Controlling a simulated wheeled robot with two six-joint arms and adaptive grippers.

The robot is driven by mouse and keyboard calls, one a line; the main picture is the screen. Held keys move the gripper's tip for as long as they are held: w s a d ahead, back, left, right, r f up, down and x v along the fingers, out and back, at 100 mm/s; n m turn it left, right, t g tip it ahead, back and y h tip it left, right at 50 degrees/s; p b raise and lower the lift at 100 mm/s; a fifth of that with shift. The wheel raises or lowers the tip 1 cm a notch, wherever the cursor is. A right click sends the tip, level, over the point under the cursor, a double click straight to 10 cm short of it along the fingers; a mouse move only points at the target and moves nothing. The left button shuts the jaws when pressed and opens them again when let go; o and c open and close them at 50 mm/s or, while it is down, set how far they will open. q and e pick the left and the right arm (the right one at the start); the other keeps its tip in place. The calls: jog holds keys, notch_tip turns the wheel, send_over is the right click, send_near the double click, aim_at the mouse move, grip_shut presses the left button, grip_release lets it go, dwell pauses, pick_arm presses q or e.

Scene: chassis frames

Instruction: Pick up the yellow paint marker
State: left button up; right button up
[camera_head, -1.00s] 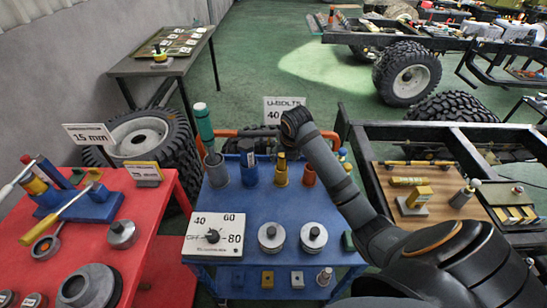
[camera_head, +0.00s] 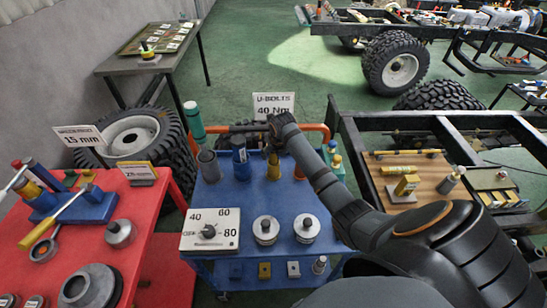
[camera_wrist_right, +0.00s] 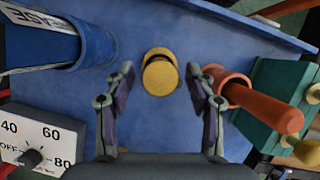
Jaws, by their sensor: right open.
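The yellow paint marker (camera_wrist_right: 160,77) is seen nearly end-on in the right wrist view, apparently standing upright in a yellow cup. In the head view the yellow cup (camera_head: 273,170) stands on the blue cart top, just below my right wrist; the marker's upper part is hard to make out there. My right gripper (camera_wrist_right: 160,70) is open, one finger on each side of the marker in the picture, with gaps on both sides. I cannot tell its height above the marker. My left gripper is not in view.
A blue cylinder (camera_head: 239,163) stands left of the yellow cup. An orange cup with an orange rod (camera_wrist_right: 262,103) is close to my right finger. A dial box (camera_head: 210,231) and two grey round pieces (camera_head: 265,230) lie nearer the cart's front. A red table (camera_head: 125,195) is at left.

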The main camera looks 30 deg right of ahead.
jog(key=shift+x, duration=0.95)
jog(key=shift+r, duration=0.1)
jog(key=c, duration=0.4)
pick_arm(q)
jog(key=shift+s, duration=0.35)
pick_arm(e)
grip_shut()
